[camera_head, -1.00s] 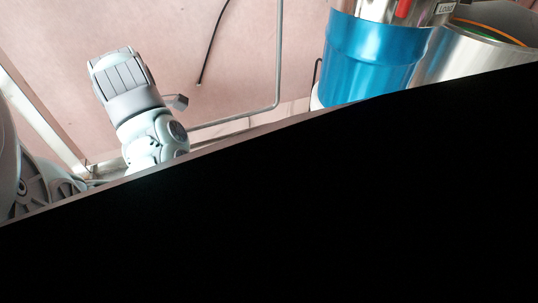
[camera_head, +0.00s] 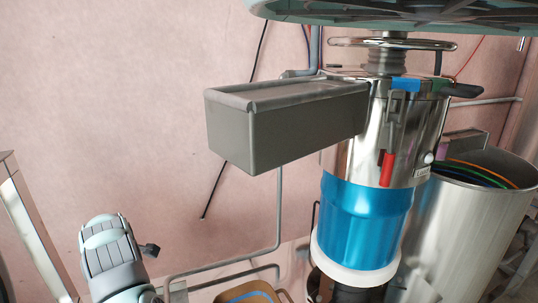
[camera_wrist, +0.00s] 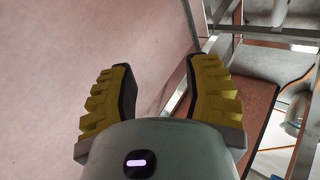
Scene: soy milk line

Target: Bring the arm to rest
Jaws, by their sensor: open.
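My gripper (camera_wrist: 158,88) shows in the wrist view as two yellow ribbed fingers with dark inner pads, spread wide apart. Nothing is between them; behind them is bare pinkish floor or wall. The fingers do not show clearly in the head view. There, a pale grey-green ribbed part (camera_head: 112,250) at the lower left looks like a piece of my own arm, with its lower end cut off by the frame edge.
A steel machine with a blue drum (camera_head: 362,225) stands right of centre, a grey rectangular box (camera_head: 288,125) jutting from its left. A large steel cylinder (camera_head: 472,235) is at the right. A metal frame (camera_wrist: 228,45) is right of the fingers. The head view's left middle is clear.

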